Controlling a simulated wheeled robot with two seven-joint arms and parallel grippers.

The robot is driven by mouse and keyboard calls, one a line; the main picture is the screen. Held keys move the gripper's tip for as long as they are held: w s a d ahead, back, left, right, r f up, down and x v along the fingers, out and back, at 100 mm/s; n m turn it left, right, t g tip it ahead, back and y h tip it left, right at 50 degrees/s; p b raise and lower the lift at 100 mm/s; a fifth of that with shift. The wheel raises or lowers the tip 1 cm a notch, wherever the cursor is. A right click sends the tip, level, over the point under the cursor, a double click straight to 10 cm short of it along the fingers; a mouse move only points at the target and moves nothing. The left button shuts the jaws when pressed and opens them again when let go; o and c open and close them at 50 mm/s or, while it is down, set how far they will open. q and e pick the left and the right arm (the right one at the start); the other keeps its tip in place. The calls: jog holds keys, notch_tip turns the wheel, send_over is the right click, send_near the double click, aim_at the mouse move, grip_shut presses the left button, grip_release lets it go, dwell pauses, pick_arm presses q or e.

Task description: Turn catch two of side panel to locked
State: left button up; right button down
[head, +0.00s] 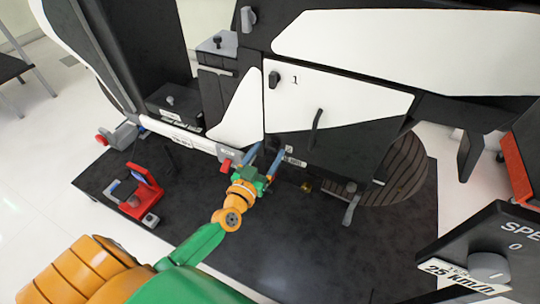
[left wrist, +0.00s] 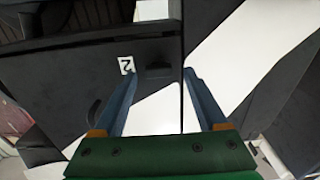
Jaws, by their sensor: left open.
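The side panel (head: 330,98) is white above and black below, with a dark handle, and it appears closed. Catch one (head: 274,79) is a dark knob beside the label 1. The label 2 (left wrist: 127,65) shows upside down in the left wrist view. Catch two (left wrist: 156,70) is a small black piece right beside it, dark on dark, so its exact turn is hard to read. My left gripper (head: 267,154) is open at the panel's lower left corner. In the left wrist view its fingertips (left wrist: 160,74) lie on either side of catch two, with no clear contact. My right gripper is not in view.
A red and grey fixture (head: 140,198) stands on the dark mat (head: 300,245) at the left. A grey lever (head: 351,208) hangs below the panel. A speed control box (head: 490,262) is at the lower right. The mat's middle is clear.

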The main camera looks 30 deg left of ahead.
pick_arm(q)
jog(key=shift+w, duration=0.35)
grip_shut()
